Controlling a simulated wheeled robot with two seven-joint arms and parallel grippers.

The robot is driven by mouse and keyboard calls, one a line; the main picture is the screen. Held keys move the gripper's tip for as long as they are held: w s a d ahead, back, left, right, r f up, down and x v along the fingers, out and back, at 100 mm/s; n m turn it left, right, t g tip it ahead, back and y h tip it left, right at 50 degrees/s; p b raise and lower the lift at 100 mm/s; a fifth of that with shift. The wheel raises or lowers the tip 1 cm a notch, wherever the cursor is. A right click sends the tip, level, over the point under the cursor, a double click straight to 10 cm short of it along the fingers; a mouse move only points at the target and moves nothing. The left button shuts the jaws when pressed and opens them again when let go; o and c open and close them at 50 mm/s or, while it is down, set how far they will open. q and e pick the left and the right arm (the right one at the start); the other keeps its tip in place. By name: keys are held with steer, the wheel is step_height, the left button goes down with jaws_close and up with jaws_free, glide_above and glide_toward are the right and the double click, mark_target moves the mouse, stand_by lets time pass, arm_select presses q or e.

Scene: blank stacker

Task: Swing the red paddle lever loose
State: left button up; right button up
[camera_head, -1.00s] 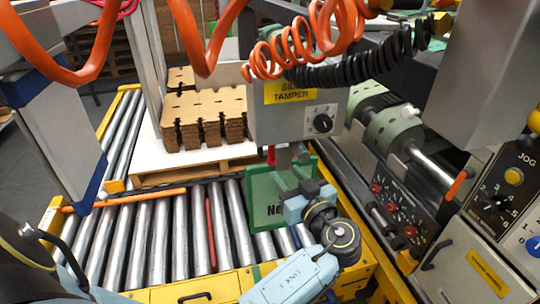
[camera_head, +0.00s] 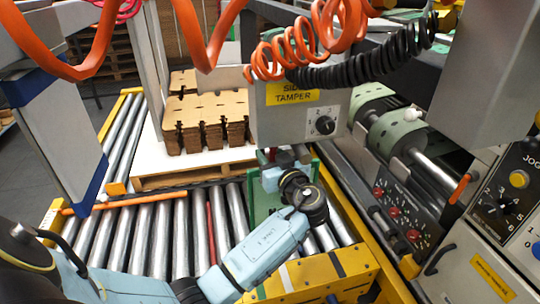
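A small bit of red, likely the red paddle lever (camera_head: 267,153), shows just under the grey side tamper box (camera_head: 290,118). Most of it is hidden by my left gripper. My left gripper (camera_head: 272,163) is right below the box, in front of the green plate (camera_head: 258,195). Its fingers are small and partly covered by my own wrist, so I cannot tell if they are open or shut, or whether they touch the lever. My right gripper is not in view.
Orange coiled hoses (camera_head: 295,50) hang above the tamper box. A control panel (camera_head: 505,195) and green-capped cylinder (camera_head: 395,132) are at the right.

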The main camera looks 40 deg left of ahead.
arm_select(q)
jaws_close()
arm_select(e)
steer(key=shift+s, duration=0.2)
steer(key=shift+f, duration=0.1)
arm_select(q)
steer(key=shift+s+a+m, duration=0.15)
steer(key=shift+s+m, duration=0.05)
steer(key=shift+m, duration=0.4)
steer(key=m, duration=0.2)
steer(key=s+a+m+p, duration=0.1)
steer(key=m, duration=0.1)
steer(key=r+m+t, duration=0.1)
steer(key=m, duration=0.1)
steer(key=shift+s+a+y+p, duration=0.2)
steer(key=shift+s+y+p, duration=0.1)
steer(key=shift+s, duration=0.05)
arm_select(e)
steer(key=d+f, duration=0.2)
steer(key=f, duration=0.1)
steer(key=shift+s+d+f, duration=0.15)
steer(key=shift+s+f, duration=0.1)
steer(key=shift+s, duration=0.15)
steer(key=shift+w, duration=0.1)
